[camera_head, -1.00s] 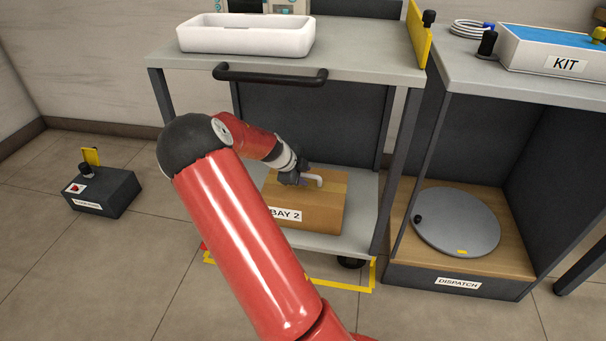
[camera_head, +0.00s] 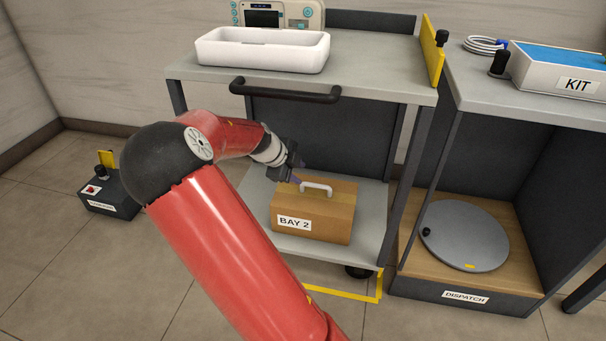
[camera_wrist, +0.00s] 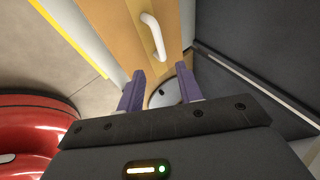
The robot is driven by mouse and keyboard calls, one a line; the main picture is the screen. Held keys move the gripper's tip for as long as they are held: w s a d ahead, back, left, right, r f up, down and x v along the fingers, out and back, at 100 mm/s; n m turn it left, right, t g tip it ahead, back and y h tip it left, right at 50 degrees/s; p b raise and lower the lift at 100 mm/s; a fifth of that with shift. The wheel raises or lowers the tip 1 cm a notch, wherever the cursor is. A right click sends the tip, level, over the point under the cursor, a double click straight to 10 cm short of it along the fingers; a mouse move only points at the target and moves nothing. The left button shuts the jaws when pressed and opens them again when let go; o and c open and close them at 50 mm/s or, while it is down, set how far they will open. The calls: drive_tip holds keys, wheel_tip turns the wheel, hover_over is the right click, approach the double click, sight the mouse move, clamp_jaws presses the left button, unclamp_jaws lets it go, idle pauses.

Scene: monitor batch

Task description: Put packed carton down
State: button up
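A brown carton (camera_head: 312,213) labelled BAY 2, with a white handle (camera_head: 316,187) on top, stands upright on the lower shelf (camera_head: 262,196) of the grey cart. My gripper (camera_head: 299,172) is above the carton's back left side, apart from the handle. In the wrist view my gripper (camera_wrist: 160,88) shows two purple fingers spread apart with nothing between them. The carton (camera_wrist: 150,50) and its white handle (camera_wrist: 154,36) lie beyond the fingertips there.
The cart's top (camera_head: 370,72) carries a white tray (camera_head: 262,50) and a device; a black handle bar (camera_head: 285,91) juts from its front. At right, the DISPATCH bay (camera_head: 466,297) holds a grey turntable (camera_head: 464,235). A dark box (camera_head: 112,192) sits on the floor at left.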

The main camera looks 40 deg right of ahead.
drive_tip(key=s+a+r+n+t+y, duration=0.1)
drive_tip(key=s+a+r+n+y, duration=0.1)
drive_tip(key=s+a+r+n, duration=0.3)
drive_tip(key=s+a+r+n+t+y, duration=0.2)
drive_tip(key=s+a+r+n, duration=0.3)
drive_tip(key=s+a+n, duration=0.7)
drive_tip(key=s+a+r+n+t+y, duration=0.2)
drive_tip(key=s+a+n, duration=0.6)
drive_tip(key=n, duration=0.4)
wheel_tip(320, 180, up, 3)
drive_tip(key=shift+s+a+f+y, duration=0.1)
drive_tip(key=shift+s+a+y, duration=0.05)
drive_tip(key=shift+s+y, duration=0.5)
drive_tip(key=shift+w, duration=0.1)
wheel_tip(320, 180, up, 11)
drive_tip(key=p, duration=1)
drive_tip(key=shift+f, duration=0.2)
